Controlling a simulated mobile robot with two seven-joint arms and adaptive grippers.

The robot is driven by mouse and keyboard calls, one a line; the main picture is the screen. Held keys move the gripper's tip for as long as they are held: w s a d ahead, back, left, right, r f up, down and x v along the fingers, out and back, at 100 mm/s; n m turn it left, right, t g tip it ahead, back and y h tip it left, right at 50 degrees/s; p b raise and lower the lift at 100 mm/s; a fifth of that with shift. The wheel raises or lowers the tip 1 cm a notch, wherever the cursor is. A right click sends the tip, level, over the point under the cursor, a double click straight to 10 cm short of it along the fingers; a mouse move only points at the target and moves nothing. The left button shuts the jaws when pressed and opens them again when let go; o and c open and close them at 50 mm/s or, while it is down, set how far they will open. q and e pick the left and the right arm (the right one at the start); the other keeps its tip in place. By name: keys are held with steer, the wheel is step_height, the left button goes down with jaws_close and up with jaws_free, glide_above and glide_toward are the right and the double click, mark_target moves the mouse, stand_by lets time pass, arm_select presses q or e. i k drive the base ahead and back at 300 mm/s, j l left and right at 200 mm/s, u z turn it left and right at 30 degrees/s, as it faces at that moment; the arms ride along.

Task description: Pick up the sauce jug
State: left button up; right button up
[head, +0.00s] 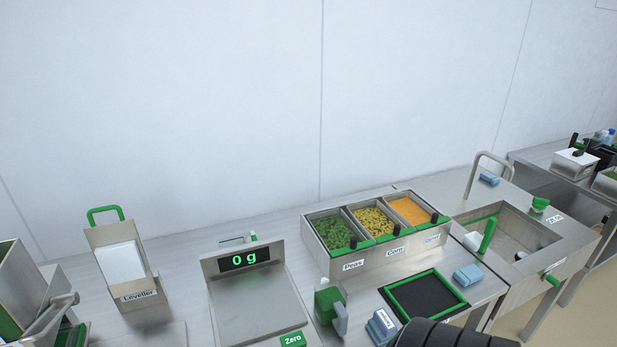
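A small green jug-like vessel with a grey handle (328,301) stands on the steel counter, just right of the scale and in front of the bin of vegetables. It looks like the sauce jug, though no label on it is readable. Its grey handle faces right and toward me. No gripper touches it. Neither gripper's fingers show. A dark ribbed rounded part, probably of my own arm, shows at the bottom edge to the right of the jug.
A scale (247,290) reading 0 g stands left of the jug. Behind are the Peas, Corn and carrot-coloured bins (395,263). A green-framed black mat (412,307), blue cloths (468,275) and a sink (515,240) lie right. A Leveller holder (137,291) stands left.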

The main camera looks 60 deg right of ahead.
mark_target(330, 297)
steer(key=z, duration=1.9)
steer(key=i+l+u, duration=0.2)
steer(key=l, duration=0.25)
steer(key=l+u, duration=0.2)
steer(key=l, duration=0.25)
steer(key=i+l+u, duration=0.2)
steer(key=l, duration=0.35)
steer(key=k+j, duration=0.05)
